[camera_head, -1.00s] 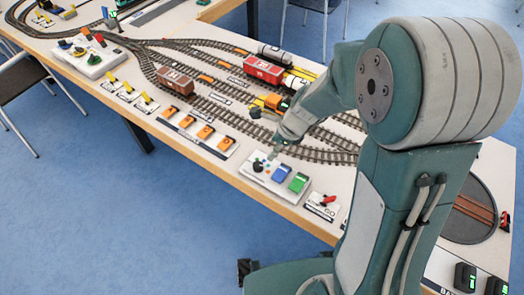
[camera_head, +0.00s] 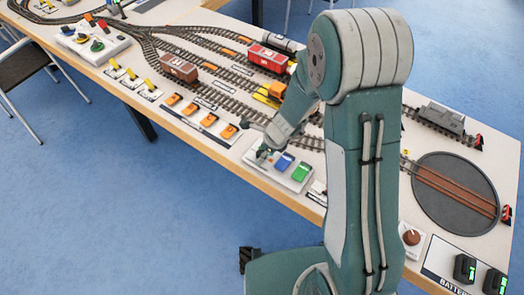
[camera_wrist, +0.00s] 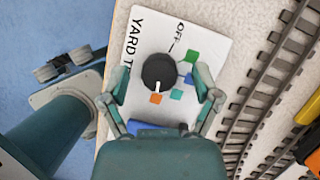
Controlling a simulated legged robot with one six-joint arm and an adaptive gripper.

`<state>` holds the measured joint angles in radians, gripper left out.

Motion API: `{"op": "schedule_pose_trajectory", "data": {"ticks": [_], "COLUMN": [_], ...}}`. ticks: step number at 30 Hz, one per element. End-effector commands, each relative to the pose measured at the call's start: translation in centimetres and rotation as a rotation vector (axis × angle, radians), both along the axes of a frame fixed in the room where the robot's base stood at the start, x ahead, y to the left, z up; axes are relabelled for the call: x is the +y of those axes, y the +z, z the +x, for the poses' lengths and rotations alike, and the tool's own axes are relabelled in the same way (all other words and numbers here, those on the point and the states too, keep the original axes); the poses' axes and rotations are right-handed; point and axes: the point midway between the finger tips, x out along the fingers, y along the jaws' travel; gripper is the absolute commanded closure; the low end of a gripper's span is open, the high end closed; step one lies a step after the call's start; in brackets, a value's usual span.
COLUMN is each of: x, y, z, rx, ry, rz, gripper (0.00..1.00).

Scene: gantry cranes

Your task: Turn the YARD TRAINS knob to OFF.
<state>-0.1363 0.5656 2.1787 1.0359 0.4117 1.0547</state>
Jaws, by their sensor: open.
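The YARD TRAINS knob (camera_wrist: 159,72) is a round black dial with a white pointer on a white panel (camera_wrist: 140,38) in the wrist view. The pointer aims down the picture at an orange square (camera_wrist: 156,98). The OFF mark (camera_wrist: 178,38) with a short line is at the upper right of the knob. My gripper (camera_wrist: 161,75) is open, with one finger on each side of the knob and visible gaps. In the head view my gripper (camera_head: 263,153) is over the left end of the panel and hides the knob.
Orange switches (camera_head: 210,120) stand to the left. Rails run close behind, with a red wagon (camera_head: 267,59) farther back. The table's front edge is near.

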Motion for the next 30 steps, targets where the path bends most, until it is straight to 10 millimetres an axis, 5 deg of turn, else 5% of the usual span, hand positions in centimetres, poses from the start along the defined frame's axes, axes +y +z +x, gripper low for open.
{"op": "schedule_pose_trajectory", "data": {"ticks": [4,10,30], "x": [-0.01,-0.02,-0.14], "y": [0.03,0.04,-0.04], "z": [0.01,0.01,0.17], "rx": [0.0,0.0,0.0], "ry": [0.0,0.0,0.188], "rz": [0.0,0.0,-0.001], "gripper": [0.19,1.0,1.0]}}
